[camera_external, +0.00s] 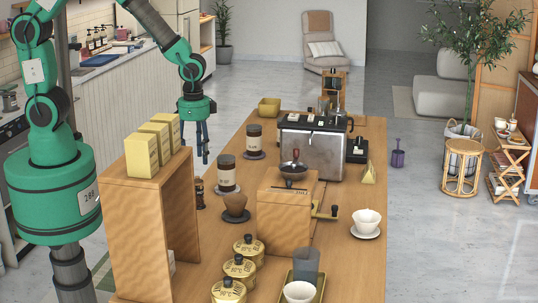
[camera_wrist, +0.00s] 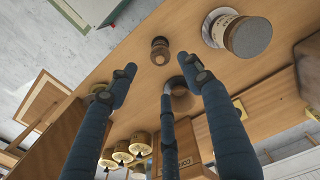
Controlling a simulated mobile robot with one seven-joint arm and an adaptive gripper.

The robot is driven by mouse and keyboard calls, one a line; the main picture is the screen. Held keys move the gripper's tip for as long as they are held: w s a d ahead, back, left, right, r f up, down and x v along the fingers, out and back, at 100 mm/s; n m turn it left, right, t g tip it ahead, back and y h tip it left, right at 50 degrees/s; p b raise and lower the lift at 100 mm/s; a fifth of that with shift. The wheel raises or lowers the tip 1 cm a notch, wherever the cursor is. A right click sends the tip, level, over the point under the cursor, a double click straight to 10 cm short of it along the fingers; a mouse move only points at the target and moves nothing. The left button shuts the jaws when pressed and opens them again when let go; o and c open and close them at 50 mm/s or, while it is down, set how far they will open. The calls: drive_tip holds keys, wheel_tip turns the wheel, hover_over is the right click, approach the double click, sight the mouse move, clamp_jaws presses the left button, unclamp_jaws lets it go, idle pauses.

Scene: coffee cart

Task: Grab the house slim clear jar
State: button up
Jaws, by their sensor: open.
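Two jars with dark lids and pale labels stand on the left side of the wooden table: the nearer jar (camera_external: 226,173) and the farther jar (camera_external: 254,140), each on a dark round base. I cannot read which label says house slim. In the wrist view, one labelled jar (camera_wrist: 238,33) lies at upper right, beyond the right finger. My gripper (camera_external: 202,148) hangs open and empty at the table's left edge, left of these jars and apart from them. The wrist view shows its spread dark blue fingers (camera_wrist: 160,70) with nothing between the tips but the table and small items beyond.
A wooden shelf (camera_external: 150,225) with yellow boxes, a grinder (camera_external: 286,215), several brass tins (camera_external: 240,268) and an espresso machine (camera_external: 312,148) crowd the table.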

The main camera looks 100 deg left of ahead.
sight(197, 177)
drive_tip(key=shift+f, duration=0.1)
drive_tip(key=shift+f+b, duration=0.3)
drive_tip(key=shift+f, duration=3.9)
drive_tip(key=shift+a+f, duration=0.1)
drive_tip(key=shift+f, duration=2.5)
drive_tip(key=shift+c, duration=0.5)
drive_tip(key=c, duration=1.2)
